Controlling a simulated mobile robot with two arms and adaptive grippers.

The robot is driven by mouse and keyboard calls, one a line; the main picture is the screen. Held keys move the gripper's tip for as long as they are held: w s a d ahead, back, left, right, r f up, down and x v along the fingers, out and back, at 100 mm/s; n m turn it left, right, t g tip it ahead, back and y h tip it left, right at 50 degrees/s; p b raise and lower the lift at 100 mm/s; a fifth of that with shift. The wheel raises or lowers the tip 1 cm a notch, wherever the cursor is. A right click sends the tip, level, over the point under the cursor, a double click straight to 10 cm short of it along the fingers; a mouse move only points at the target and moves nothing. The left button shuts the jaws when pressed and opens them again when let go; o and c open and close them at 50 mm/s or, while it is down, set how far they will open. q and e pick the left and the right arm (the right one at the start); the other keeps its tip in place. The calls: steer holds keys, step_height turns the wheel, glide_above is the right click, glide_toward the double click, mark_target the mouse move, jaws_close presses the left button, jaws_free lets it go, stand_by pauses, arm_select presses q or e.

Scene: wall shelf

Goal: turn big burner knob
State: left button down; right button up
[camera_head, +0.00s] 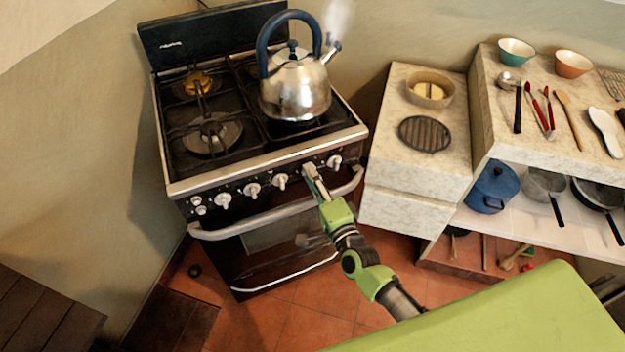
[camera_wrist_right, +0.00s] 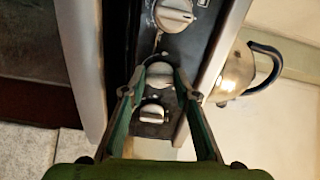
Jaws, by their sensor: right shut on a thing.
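The stove (camera_head: 260,165) has a front panel with a row of silver-white knobs, among them one knob (camera_head: 334,161) at the right end and one (camera_head: 280,182) left of my gripper. My right gripper (camera_head: 310,172) is at the panel between these two, shut on a knob that it mostly hides in the head view. In the wrist view the gripped knob (camera_wrist_right: 158,76) shows between the fingertips of the right gripper (camera_wrist_right: 159,80). A smaller knob (camera_wrist_right: 152,112) lies nearer the palm, and a larger one (camera_wrist_right: 175,15) lies beyond. My left gripper is not in view.
A steaming kettle (camera_head: 295,85) stands on a right burner; it also shows in the wrist view (camera_wrist_right: 237,76). The oven handle (camera_head: 270,216) runs just below the knobs. A stone counter (camera_head: 390,170) with a bowl (camera_head: 430,90) and a round grate (camera_head: 425,134) stands right.

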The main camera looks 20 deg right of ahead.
steer(key=shift+m, duration=0.5)
stand_by(0.3)
steer(key=o, duration=1.1)
steer(key=shift+c, duration=0.2)
steer(key=s+d, duration=0.1)
steer(key=s, duration=1.1)
steer(key=shift+d, duration=0.25)
steer(key=shift+f, duration=0.1)
